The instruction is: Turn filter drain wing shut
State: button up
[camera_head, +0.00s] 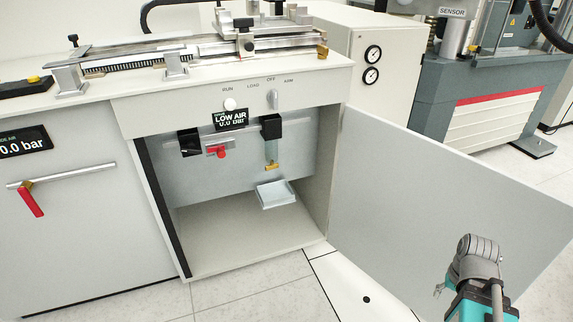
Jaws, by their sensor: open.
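The filter (271,145) hangs under a black block inside the open cabinet, with a pale clear bowl. The small brass-yellow drain wing (271,167) is at its lower end and lies roughly crosswise. It is too small to tell its exact angle. A pale tray (276,194) sits below it. My gripper (477,252) is at the lower right, in front of the cabinet door and well away from the filter. It is open, touches nothing that I can see, and its fingers are hard to make out.
The cabinet door (430,190) stands wide open to the right. Left of the filter are a red-handled valve (218,152) and a black block (190,143). The cabinet floor (240,240) is mostly clear.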

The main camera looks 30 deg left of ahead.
aim_at(273, 166)
jog(key=z, duration=0.75)
jog(key=k, duration=1.1)
jog(key=u, duration=1.15)
jog(key=i, duration=0.5)
jog(key=u, duration=0.15)
